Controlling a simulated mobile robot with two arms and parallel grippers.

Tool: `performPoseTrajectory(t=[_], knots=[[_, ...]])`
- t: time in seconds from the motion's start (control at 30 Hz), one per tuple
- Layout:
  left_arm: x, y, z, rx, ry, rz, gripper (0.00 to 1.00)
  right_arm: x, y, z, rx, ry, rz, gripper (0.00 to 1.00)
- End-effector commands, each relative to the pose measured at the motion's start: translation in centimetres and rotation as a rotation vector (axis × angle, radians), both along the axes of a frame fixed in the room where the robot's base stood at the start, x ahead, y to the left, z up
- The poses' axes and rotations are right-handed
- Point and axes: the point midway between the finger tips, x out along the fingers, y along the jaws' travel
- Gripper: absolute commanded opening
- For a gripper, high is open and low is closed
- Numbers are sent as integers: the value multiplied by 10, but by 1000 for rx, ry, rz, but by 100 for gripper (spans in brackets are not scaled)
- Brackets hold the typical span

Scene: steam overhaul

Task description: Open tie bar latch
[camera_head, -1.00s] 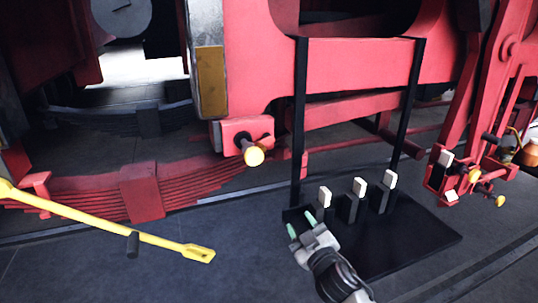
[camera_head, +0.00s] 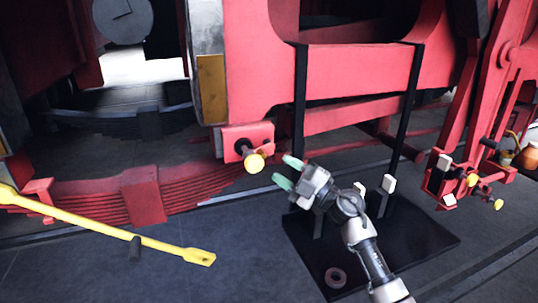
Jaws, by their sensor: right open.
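A yellow-ended knob (camera_head: 254,163) sticks out of a red block (camera_head: 236,137) below the red frame; it may be the tie bar latch, but I cannot tell for sure. My right gripper (camera_head: 288,172) is open and empty, its green fingertips pointing left towards the knob. In the picture the fingertips are just right of the knob, with a small gap. More yellow knobs (camera_head: 473,180) sit on a red bracket at the right. My left gripper is not in view.
A black stand with a base plate (camera_head: 425,238) carries white-topped posts (camera_head: 388,184), partly behind my right arm. A dark ring (camera_head: 335,277) lies on the plate.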

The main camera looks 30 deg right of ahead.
Motion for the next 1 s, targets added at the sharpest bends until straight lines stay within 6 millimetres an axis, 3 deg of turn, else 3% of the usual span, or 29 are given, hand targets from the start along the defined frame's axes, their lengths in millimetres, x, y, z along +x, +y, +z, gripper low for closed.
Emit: performPoseTrajectory(t=[0.1,0.3,0.67,0.97,1.0], knots=[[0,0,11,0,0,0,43,18,10,12,3,-2,1,44],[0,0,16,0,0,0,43,37,19,17,2,0,0,44],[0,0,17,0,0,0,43,41,22,17,1,0,0,44],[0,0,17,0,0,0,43,41,22,17,1,0,0,0],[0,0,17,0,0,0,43,41,22,17,1,0,0,0]])
